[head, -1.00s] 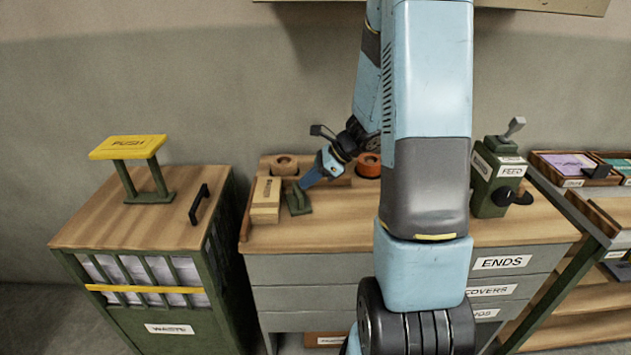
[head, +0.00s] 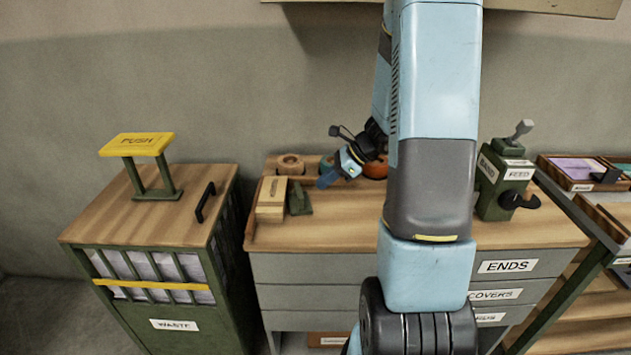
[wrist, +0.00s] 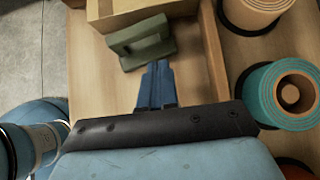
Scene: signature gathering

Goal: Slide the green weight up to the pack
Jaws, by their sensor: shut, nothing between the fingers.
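The green weight (head: 299,201), a dark green block with a raised handle, stands on the wooden top just right of the tan pack (head: 271,198). In the wrist view the weight (wrist: 140,45) lies close along the side of the pack (wrist: 128,12); I see little or no gap but cannot tell if they touch. My gripper (head: 324,181) is right of the weight, a short way off. In the wrist view its blue fingers (wrist: 157,68) are together and empty, their tips near the weight but apart from it.
A wooden rack holds tape rolls: a tan roll (head: 290,164), a teal roll (wrist: 285,92) and an orange roll (head: 375,168). A green feed device (head: 500,185) stands at the right. The waste bin (head: 150,240) is left of the counter. The counter front is clear.

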